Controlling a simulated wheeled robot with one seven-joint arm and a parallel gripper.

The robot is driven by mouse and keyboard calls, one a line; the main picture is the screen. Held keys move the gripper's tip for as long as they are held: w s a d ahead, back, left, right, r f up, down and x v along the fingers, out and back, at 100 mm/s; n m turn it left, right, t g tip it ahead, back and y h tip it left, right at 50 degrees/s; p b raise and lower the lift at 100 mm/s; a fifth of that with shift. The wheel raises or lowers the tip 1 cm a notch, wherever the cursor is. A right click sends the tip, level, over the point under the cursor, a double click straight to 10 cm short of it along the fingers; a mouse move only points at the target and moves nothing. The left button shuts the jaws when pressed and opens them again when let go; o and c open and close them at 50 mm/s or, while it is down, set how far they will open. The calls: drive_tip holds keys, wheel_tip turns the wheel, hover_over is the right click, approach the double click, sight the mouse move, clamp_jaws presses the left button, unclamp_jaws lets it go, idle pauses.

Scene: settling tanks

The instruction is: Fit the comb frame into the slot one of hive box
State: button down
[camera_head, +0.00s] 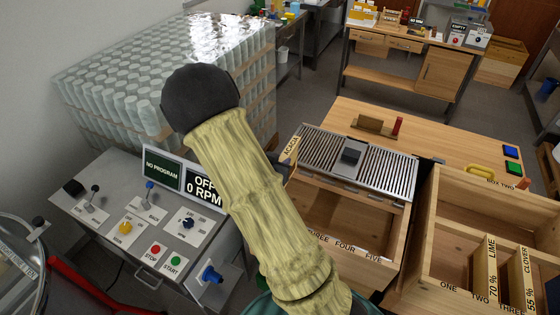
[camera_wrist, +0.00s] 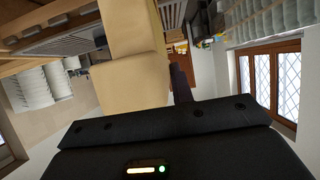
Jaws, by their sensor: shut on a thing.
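The comb frame, with an ACACIA label on its light wood top bar (camera_head: 289,150), is held beside my arm in the head view. In the wrist view its pale tan side (camera_wrist: 130,55) fills the upper middle. My gripper (camera_head: 282,164) is shut on it; the arm hides most of the gripper and frame in the head view. The near hive box (camera_head: 392,238) is wooden, with slot labels THREE, FOUR and FIVE showing; any lower-numbered labels are hidden behind my arm. The frame is by this box's back left corner, and I cannot tell its height above it.
A slatted metal grid (camera_head: 388,172) covers the hive box's back part. A second box (camera_head: 425,215), marked BOX TWO, stands at right, with LIME and CLOVER frames inside. A control panel (camera_head: 125,215) is at left; stacked jars (camera_head: 150,85) stand behind.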

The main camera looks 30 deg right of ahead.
drive_tip(key=shift+f+b, duration=6.35)
drive_tip(key=shift+f, duration=1.05)
idle(0.4)
drive_tip(key=c, duration=1.1)
unclamp_jaws()
